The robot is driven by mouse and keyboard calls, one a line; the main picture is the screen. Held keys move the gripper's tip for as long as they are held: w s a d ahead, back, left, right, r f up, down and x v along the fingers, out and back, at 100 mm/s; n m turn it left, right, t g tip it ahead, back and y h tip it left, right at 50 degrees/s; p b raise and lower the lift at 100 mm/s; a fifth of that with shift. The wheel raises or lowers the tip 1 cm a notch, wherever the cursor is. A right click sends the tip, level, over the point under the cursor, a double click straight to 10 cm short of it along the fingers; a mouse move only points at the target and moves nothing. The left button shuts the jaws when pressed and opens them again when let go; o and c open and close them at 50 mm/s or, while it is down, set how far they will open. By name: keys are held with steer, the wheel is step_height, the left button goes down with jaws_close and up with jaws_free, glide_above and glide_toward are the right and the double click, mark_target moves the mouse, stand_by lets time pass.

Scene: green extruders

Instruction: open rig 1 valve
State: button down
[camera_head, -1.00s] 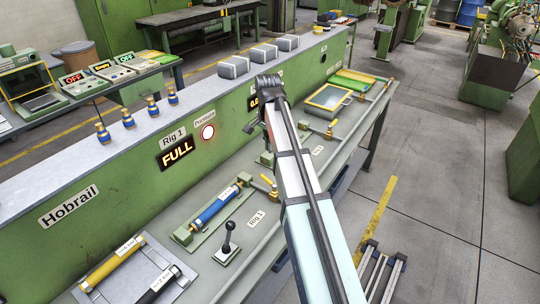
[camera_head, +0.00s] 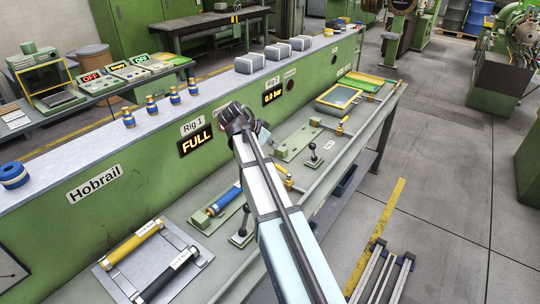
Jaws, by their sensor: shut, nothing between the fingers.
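The rig 1 valve (camera_head: 283,171) has a yellow handle and sits at the right end of the rig 1 cylinder (camera_head: 225,199), which is blue with a yellow band. My arm crosses in front of this fitting and hides part of it. My gripper (camera_head: 237,119) is above and to the left of the valve in the picture, in front of the rig 1 panel. It is shut and empty, apart from the valve; its fingertips are hard to make out. The rig 1 display (camera_head: 195,140) reads FULL.
A black-knobbed lever (camera_head: 243,228) stands beside the blue cylinder. A tray (camera_head: 120,278) holds yellow and black cylinders at the front left. Rig 2 (camera_head: 297,141) has its own lever (camera_head: 312,151) and yellow valve (camera_head: 341,128).

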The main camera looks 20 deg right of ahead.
steer(key=p, duration=0.3)
glide_above(280, 167)
steer(key=d, duration=0.2)
step_height(280, 167, down, 6)
steer(key=f, duration=0.1)
steer(key=a+f+p, duration=0.1)
steer(key=shift+a+f, duration=0.1)
steer(key=shift+f, duration=0.3)
steer(key=shift+a+f+p, duration=0.3)
steer(key=shift+a+f, duration=0.05)
steer(key=shift+f, duration=0.3)
